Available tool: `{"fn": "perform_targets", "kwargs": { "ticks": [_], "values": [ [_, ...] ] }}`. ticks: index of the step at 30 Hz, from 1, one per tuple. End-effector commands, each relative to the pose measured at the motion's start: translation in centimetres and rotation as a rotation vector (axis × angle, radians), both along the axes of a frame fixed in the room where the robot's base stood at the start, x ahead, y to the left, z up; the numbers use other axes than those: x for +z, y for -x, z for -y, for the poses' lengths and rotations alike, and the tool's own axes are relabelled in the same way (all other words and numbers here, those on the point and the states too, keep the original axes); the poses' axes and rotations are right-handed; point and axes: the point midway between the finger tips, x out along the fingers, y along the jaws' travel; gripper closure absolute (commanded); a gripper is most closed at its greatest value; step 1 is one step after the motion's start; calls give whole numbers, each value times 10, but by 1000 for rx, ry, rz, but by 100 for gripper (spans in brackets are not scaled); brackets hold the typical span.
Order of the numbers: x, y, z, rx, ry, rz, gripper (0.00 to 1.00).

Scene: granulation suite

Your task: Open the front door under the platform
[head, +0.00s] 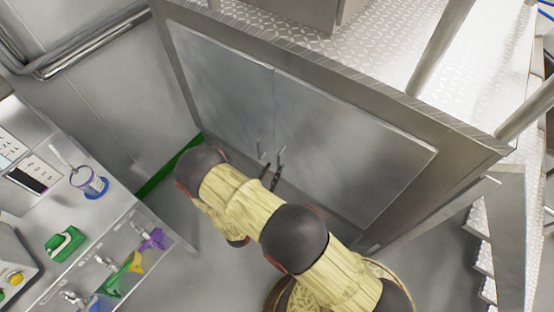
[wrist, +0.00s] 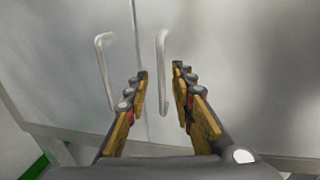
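Under the platform are two grey metal doors, a left door (head: 225,85) and a right door (head: 345,140), and both look closed. Each has an upright bar handle near the middle seam. The left handle (wrist: 103,65) stands outside my left finger in the wrist view. The right handle (wrist: 163,50) shows between my two fingertips there; I cannot tell whether it is between them in depth. My gripper (wrist: 159,74) is open and holds nothing. In the head view my gripper (head: 271,174) is close in front of the handles, and my arm covers part of the floor before the doors.
A bench (head: 110,192) with a green item (head: 65,243), a blue-rimmed cup (head: 90,183) and coloured scoops (head: 128,268) stands at the left. The platform top (head: 400,45) overhangs the doors. Metal stairs (head: 488,245) are at the right. Grey floor shows between.

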Motion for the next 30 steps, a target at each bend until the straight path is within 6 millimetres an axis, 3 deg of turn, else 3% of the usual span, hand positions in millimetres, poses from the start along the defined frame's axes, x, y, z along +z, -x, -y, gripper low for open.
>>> {"fn": "perform_targets", "kwargs": {
  "ticks": [6,12,22,30],
  "values": [
    [-1,-30,17,-5,1,0,75],
    [-1,-47,25,-3,1,0,75],
    [0,-50,26,-2,1,-2,75],
    [0,-50,26,-2,0,-1,90]
  ]
}}
